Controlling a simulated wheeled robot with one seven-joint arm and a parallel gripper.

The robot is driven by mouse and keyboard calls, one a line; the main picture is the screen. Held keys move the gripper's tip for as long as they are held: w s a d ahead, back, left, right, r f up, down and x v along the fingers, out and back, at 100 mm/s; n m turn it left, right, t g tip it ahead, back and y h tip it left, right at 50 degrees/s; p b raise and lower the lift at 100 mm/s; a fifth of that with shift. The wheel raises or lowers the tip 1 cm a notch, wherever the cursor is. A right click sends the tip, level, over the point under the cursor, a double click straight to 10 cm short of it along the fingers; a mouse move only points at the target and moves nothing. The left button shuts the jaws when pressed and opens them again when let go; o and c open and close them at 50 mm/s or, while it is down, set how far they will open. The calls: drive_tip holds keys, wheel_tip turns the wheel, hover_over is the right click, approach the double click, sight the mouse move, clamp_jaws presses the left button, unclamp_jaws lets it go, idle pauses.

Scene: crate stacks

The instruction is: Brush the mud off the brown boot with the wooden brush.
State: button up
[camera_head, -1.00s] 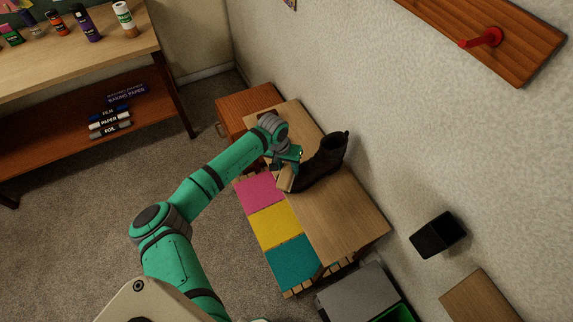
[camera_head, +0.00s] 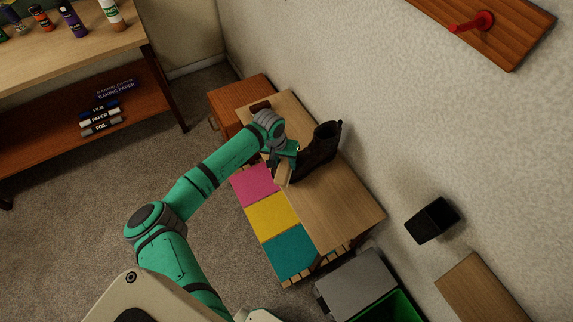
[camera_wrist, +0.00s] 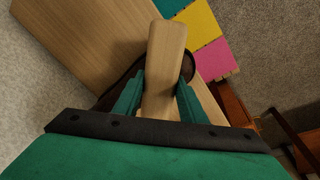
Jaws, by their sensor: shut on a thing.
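The brown boot (camera_head: 318,149) stands on the wooden bench top (camera_head: 345,205), its tall shaft toward the wall. My gripper (camera_head: 279,163) is at the boot's toe end, on the left. It is shut on the wooden brush (camera_head: 283,174), a pale block. In the wrist view the brush (camera_wrist: 164,68) lies between the two green fingers of my gripper (camera_wrist: 160,98) and covers most of the boot, whose dark edge (camera_wrist: 188,66) shows beside it. The bristles are hidden, and I cannot tell whether they touch the boot. Mud is not clearly visible.
Pink (camera_head: 255,183), yellow (camera_head: 272,214) and teal (camera_head: 291,257) squares line the bench's front side. An orange-brown cabinet (camera_head: 235,95) stands behind. A grey-lidded box (camera_head: 352,283) and a green bin (camera_head: 395,307) are at the near end. The wall closes the right side.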

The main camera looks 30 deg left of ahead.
drive_tip(key=w+a, duration=0.3)
drive_tip(key=a, duration=0.2)
drive_tip(key=shift+a, duration=0.15)
idle(0.5)
drive_tip(key=shift+r, duration=0.1)
drive_tip(key=v, duration=0.6)
idle(0.4)
drive_tip(key=shift+v, duration=1.5)
